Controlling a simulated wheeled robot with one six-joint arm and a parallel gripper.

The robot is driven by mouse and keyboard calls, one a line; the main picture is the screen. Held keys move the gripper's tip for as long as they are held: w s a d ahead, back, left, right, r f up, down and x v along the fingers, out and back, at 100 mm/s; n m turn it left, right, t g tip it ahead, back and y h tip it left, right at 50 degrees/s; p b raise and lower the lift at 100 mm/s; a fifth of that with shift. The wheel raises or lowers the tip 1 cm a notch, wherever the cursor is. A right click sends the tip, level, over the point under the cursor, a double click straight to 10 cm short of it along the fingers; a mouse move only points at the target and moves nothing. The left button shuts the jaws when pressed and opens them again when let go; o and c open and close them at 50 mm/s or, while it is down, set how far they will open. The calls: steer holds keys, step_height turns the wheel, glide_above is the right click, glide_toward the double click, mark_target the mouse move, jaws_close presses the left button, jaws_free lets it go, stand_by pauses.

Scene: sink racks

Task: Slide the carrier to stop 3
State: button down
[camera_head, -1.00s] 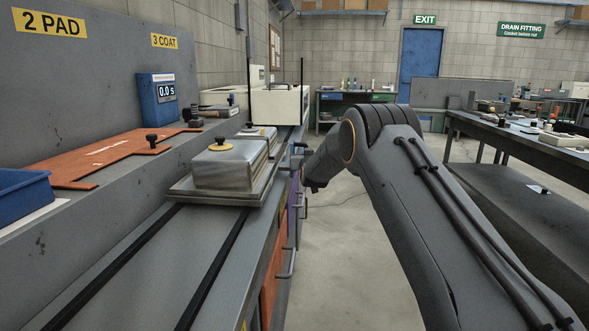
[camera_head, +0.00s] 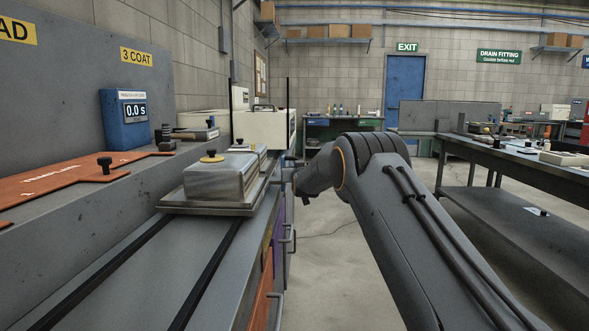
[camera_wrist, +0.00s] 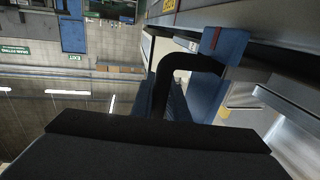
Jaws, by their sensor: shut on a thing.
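The carrier (camera_head: 178,207) is a flat metal tray on the two dark rails of the left bench. It bears a boxy metal sink (camera_head: 222,184) with a yellow-rimmed black knob on top. The "3 COAT" sign (camera_head: 136,57) is on the panel to the left, above a blue timer (camera_head: 125,120) reading 0.0 s. My gripper (camera_head: 290,177) is at the carrier's right side, with its fingers mostly hidden. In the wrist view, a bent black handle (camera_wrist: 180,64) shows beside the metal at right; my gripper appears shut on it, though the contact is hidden.
Another lidded metal piece stands just beyond the sink. A white machine (camera_head: 264,128) stands farther along the bench. An orange plate (camera_head: 60,180) lies on the ledge at left. The aisle floor is clear; another bench (camera_head: 520,160) borders it at right.

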steer(key=shift+d, duration=0.1)
steer(key=c, duration=2)
jaws_free()
steer(key=shift+s, duration=0.1)
steer(key=s, duration=0.7)
steer(key=shift+s+d+p, duration=0.25)
steer(key=shift+p, duration=0.2)
